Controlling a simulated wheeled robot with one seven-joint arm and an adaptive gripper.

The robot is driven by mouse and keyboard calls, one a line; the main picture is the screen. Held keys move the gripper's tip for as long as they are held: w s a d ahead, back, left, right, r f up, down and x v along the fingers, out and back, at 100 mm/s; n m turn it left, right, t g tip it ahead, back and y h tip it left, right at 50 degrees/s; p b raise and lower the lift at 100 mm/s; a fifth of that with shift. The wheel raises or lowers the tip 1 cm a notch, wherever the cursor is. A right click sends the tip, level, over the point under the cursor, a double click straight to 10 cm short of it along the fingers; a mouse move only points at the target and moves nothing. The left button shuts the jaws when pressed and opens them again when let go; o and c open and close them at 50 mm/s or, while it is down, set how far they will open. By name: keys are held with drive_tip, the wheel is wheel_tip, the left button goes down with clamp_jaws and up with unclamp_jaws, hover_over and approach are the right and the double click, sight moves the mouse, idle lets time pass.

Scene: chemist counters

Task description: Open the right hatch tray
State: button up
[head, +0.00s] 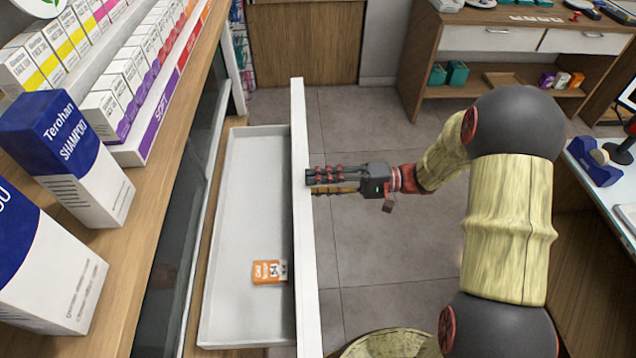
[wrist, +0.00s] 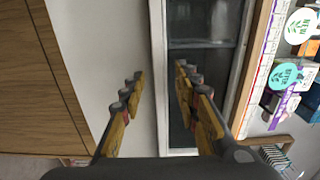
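The white hatch tray (head: 225,290) stands out from the counter on the left in the head view, showing its open inside. Its tall white front panel (head: 308,300) runs along its right side. An orange-and-white box (head: 269,271) lies inside the tray near that panel. My gripper (head: 312,180) is at the outer side of the front panel, its fingertips at or very near it; I cannot tell if they touch. In the wrist view my gripper (wrist: 160,90) has its fingers apart, with a white surface and a white-framed dark pane beyond them and nothing held between.
Shampoo boxes (head: 70,150) and rows of small boxes stand on the wooden shelf at left. A counter with white drawers (head: 490,38) stands at back right. A desk (head: 600,185) with a blue device is at right. Grey tiled floor (head: 375,250) is open beyond the panel.

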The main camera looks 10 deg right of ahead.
drive_tip(key=shift+d, duration=0.1)
drive_tip(key=d, duration=1.2)
drive_tip(key=shift+s, duration=0.45)
drive_tip(key=shift+a, duration=0.1)
